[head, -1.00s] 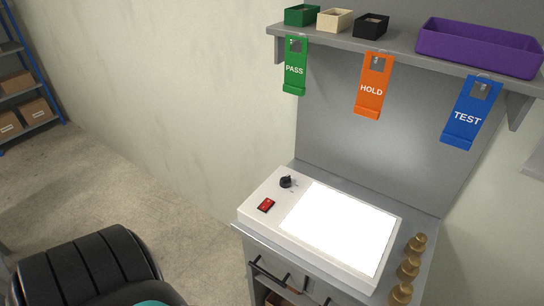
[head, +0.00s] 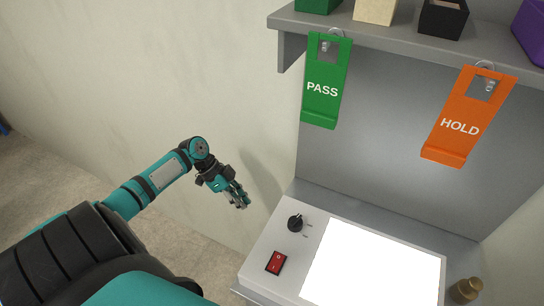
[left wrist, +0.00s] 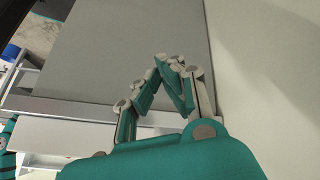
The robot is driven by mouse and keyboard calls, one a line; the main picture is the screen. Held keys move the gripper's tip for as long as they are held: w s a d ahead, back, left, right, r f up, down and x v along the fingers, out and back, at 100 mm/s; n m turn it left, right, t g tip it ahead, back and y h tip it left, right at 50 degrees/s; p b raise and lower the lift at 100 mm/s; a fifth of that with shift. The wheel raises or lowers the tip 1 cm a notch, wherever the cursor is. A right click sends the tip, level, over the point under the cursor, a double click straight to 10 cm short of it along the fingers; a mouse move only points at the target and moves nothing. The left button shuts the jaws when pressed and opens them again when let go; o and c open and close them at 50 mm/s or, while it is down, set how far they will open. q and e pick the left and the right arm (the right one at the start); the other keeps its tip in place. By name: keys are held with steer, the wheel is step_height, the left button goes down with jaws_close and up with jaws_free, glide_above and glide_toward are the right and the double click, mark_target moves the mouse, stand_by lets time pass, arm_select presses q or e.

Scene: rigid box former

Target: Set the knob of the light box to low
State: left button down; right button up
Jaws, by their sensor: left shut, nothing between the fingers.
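The light box (head: 262,248) is a white box with a bright lit panel (head: 372,268), standing on the grey bench. Its black knob (head: 295,222) sits at the upper left of the panel, with small marks to its right that are too small to read. A red switch (head: 276,262) is below the knob. My left gripper (head: 243,204) is to the left of the knob, in the air beside the box, apart from it. In the left wrist view its fingers (left wrist: 170,62) are together with nothing between them. My right gripper is not in view.
A green PASS holder (head: 326,85) and an orange HOLD holder (head: 462,125) hang from the grey shelf (head: 390,42) above the box. Small bins stand on the shelf. A brass piece (head: 466,290) stands right of the box. The wall is close behind my left arm.

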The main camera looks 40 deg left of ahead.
arm_select(q)
step_height(320, 180, up, 9)
steer(key=d+m+h, duration=0.1)
steer(key=d+m, duration=0.1)
steer(key=m, duration=0.1)
steer(key=m+g+h, duration=0.2)
steer(key=m+g, duration=0.1)
steer(key=m, duration=0.3)
glide_toward(288, 228)
steer(key=f+p, duration=0.3)
steer(key=shift+s+d, duration=0.1)
steer(key=shift+s, duration=0.2)
steer(key=d+p, duration=0.1)
steer(key=d, duration=0.2)
steer(key=shift+d+f+p, duration=0.1)
steer(key=shift+p, duration=0.2)
steer(key=shift+d, duration=0.4)
steer(key=shift+f, duration=0.15)
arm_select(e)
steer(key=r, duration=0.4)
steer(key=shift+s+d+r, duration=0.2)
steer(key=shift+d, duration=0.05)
